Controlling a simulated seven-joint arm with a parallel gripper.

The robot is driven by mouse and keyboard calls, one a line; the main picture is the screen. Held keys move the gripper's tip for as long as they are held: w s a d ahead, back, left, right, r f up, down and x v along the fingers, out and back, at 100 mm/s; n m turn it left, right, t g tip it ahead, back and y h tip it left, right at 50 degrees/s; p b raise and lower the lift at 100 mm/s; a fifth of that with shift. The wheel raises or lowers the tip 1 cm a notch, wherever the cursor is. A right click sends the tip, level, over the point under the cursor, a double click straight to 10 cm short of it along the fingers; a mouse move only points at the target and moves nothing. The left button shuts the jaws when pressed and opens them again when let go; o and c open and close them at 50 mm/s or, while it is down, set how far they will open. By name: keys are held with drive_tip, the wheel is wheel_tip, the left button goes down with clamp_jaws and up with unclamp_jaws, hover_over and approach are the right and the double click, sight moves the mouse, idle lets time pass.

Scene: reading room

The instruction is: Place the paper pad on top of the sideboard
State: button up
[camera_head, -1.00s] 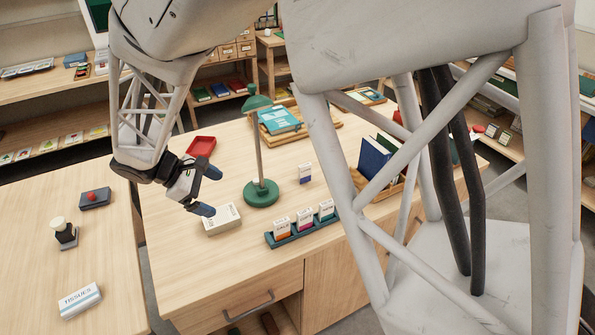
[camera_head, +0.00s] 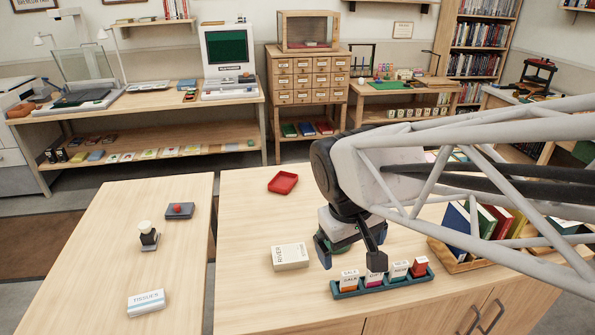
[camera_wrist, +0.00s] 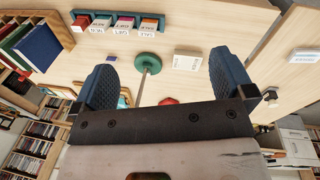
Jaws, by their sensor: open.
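A white block with dark lettering (camera_head: 290,256), which may be the paper pad, lies flat on a wooden cabinet top (camera_head: 240,205). This cabinet has doors in front and looks like the sideboard. The block also shows in the wrist view (camera_wrist: 187,62), between and beyond my fingers. My gripper (camera_head: 352,247) is open and empty, to the right of the block and apart from it, above the cabinet top. Its dark blue fingers are spread wide in the wrist view (camera_wrist: 165,84). I cannot tell the exact height of the gripper.
A teal rack of small boxes (camera_head: 382,284) stands near the front edge. A red tray (camera_head: 283,182) lies behind. A green lamp (camera_wrist: 148,59) stands near the block. Books in a crate (camera_head: 455,255) are at right. The left table holds a tissue box (camera_head: 146,302).

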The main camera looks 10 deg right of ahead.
drive_tip(key=s+m, duration=0.1)
drive_tip(key=s+r+t+y, duration=0.1)
drive_tip(key=s, duration=0.1)
drive_tip(key=s+m, duration=0.1)
drive_tip(key=s, duration=0.1)
drive_tip(key=shift+s+d+r+m+t, duration=0.15)
drive_tip(key=shift+s+d+m+t, duration=0.15)
drive_tip(key=shift+d+t, duration=0.1)
